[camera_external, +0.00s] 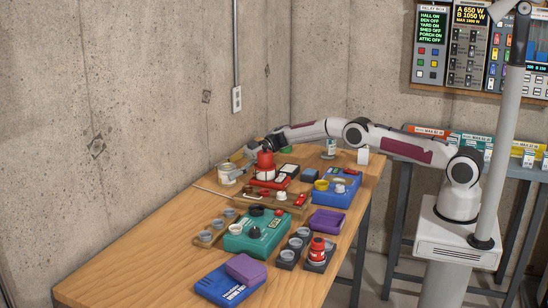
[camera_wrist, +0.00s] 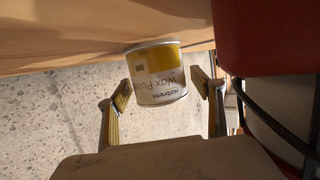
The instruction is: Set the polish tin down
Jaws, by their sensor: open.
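The polish tin (camera_wrist: 160,75) is white with a yellow band and reads "Wax Po…", upside down in the wrist view. It appears to stand upright on the wooden table (camera_wrist: 60,35). In the external view the tin (camera_external: 228,174) is at the table's back left edge, near the wall. My gripper (camera_wrist: 166,92) is open, with one finger on each side of the tin. A gap shows on the right in the wrist view; on the left I cannot tell whether the finger touches. In the external view my gripper (camera_external: 240,161) is partly hidden among my wrist parts.
Just right of the tin is a red device (camera_external: 268,180) on a wooden board. A thin rod (camera_external: 212,193) lies in front of the tin. The front left tabletop (camera_external: 130,270) is clear.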

